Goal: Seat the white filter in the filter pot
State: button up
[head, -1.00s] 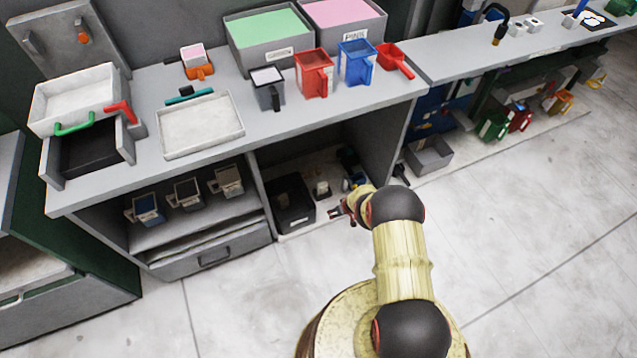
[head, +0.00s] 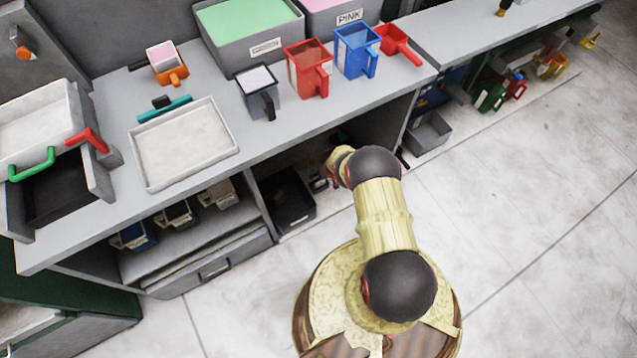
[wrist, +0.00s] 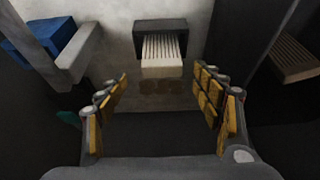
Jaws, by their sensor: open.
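A pale, pleated block (wrist: 162,52), which looks like the white filter, has a dark top part and stands ahead of my gripper (wrist: 161,84) in the wrist view. My gripper is open, with its yellow-padded fingers to either side of the line to the block and nothing seen held between them. In the head view my gripper (head: 322,180) is at the mouth of the lower right cubby, partly hidden by my arm. I cannot tell which thing is the filter pot.
A black bin (head: 286,198) stands in the cubby, left of my gripper. The wrist view shows a blue thing (wrist: 45,42) with a grey bar at left and a brown ribbed block (wrist: 293,58) at right. The counter (head: 270,135) overhangs the cubby. Clear floor lies to the right.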

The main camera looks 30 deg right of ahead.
jog(key=b+x, duration=0.3)
jog(key=x, duration=0.1)
jog(key=shift+s+a+f, duration=0.15)
jog(key=shift+f, duration=0.05)
jog(key=shift+w+f+b, duration=0.25)
jog(key=shift+f+b, duration=0.1)
jog(key=shift+c, duration=1)
jog(key=c, duration=1.4)
jog(key=shift+c, duration=0.4)
jog(key=shift+r, duration=0.15)
